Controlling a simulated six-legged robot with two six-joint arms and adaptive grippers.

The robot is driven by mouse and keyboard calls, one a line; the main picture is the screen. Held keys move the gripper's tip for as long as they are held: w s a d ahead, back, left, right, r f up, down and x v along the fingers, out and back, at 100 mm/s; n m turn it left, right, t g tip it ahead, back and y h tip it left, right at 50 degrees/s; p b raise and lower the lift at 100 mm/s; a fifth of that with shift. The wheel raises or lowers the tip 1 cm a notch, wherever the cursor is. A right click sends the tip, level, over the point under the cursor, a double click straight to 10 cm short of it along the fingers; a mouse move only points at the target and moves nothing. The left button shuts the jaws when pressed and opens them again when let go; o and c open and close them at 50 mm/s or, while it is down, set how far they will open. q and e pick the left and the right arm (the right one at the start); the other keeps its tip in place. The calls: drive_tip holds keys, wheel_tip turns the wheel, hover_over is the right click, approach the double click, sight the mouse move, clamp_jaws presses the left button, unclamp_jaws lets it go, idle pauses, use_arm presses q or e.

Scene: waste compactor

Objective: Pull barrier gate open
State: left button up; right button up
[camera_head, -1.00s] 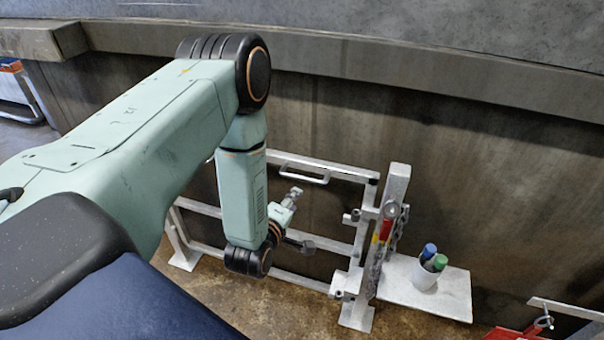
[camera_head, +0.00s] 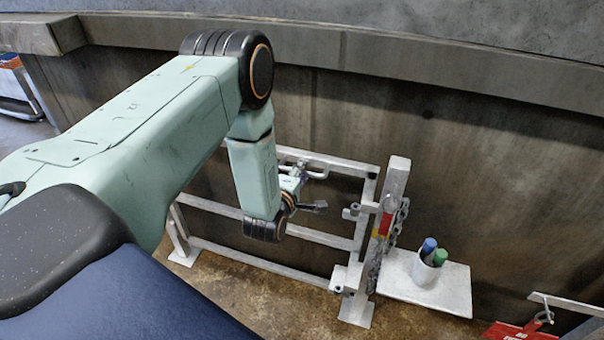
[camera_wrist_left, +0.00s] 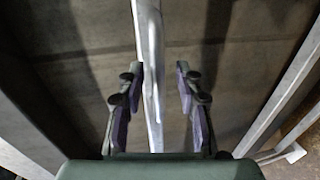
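The barrier gate (camera_head: 322,238) is a pale metal frame of rails in front of the dark wall, hinged side or latch not certain. A looped handle (camera_head: 320,174) sits on its top rail. My left gripper (camera_head: 303,172) is beside this handle, partly hidden by my forearm. In the left wrist view my left gripper (camera_wrist_left: 158,88) is open, and the rail (camera_wrist_left: 147,25) with the handle (camera_wrist_left: 148,90) lies between the spread fingers. Clear gaps show on both sides, so the fingers do not grip it. My right gripper is not in view.
A white post (camera_head: 393,195) with a chain (camera_head: 400,218) stands at the gate's right end. Beside it a white shelf (camera_head: 450,295) holds a cup (camera_head: 422,273) of markers. A red object (camera_head: 512,331) is at the lower right. Brown floor (camera_head: 250,283) lies before the gate.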

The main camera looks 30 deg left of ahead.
use_arm(q)
drive_tip(key=shift+w, duration=0.2)
drive_tip(key=shift+s+d+r, duration=0.1)
drive_tip(key=shift+d+r, duration=0.05)
drive_tip(key=shift+d, duration=0.05)
drive_tip(key=shift+a+f, duration=0.2)
drive_tip(key=c, duration=0.4)
drive_tip(key=shift+d+r, duration=0.1)
drive_tip(key=shift+r, duration=0.05)
clamp_jaws()
